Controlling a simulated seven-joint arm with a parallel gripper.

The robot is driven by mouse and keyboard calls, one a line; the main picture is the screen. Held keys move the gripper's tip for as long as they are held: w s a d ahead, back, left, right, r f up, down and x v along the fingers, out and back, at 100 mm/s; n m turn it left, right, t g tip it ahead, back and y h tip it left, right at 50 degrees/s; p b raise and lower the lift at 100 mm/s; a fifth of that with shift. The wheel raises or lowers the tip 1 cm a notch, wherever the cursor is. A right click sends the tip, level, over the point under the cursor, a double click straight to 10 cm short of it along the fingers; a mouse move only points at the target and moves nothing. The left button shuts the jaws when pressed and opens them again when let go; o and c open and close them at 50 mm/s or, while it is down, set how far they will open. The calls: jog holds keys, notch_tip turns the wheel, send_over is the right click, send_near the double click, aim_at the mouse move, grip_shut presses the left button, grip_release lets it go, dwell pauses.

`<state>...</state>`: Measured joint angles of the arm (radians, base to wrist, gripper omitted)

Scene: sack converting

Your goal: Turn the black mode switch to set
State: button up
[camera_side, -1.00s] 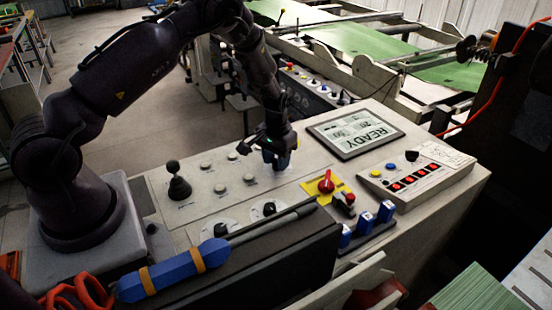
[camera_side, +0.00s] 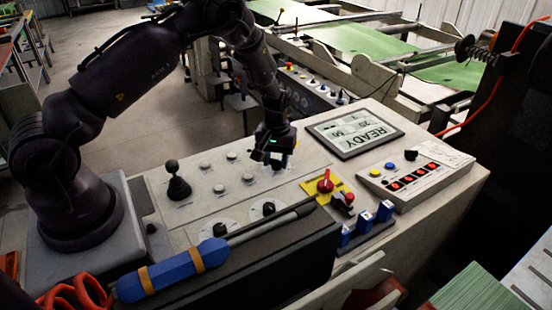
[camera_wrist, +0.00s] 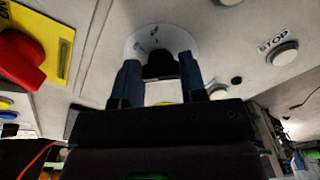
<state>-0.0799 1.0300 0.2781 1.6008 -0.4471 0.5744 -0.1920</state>
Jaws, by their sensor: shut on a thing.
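The black mode switch (camera_wrist: 158,66) sits on a round white dial (camera_wrist: 183,38) in the wrist view. The small marks on the dial are too blurred to read. My gripper (camera_wrist: 159,75) has one blue finger on each side of the switch and is shut on it. In the side view my gripper (camera_side: 274,162) is down at the panel, left of the display, and hides the switch and its dial.
A red rotary switch on a yellow plate (camera_side: 316,189), two more black knobs (camera_side: 267,208) (camera_side: 221,230), white buttons (camera_side: 219,188) and a black joystick (camera_side: 178,183) stand nearby. A READY display (camera_side: 356,133) is to the right. A blue-handled tool (camera_side: 170,275) lies in front.

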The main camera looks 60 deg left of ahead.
aim_at(276, 167)
jog(key=o, duration=0.9)
notch_tip(276, 167, up, 13)
jog(key=shift+r, duration=0.1)
jog(key=s+d+r+m+t, duration=0.2)
jog(key=s+d+r+m, duration=0.1)
jog(key=s+r, duration=0.4)
jog(key=s+d+r+m+t, duration=0.1)
jog(key=s+d+r+m, duration=0.2)
jog(key=s+d+r, duration=0.2)
jog(key=s+d+r+m+t, duration=0.2)
jog(key=s+d+r+m, duration=0.1)
jog(key=s+r, duration=0.5)
jog(key=shift+s+d+r+t, duration=0.15)
jog(key=shift+s+d, duration=0.25)
jog(key=shift+s, duration=0.4)
jog(key=shift+s+d+r+t, duration=0.15)
jog(key=shift+s+d, duration=0.2)
jog(key=shift+s, duration=0.4)
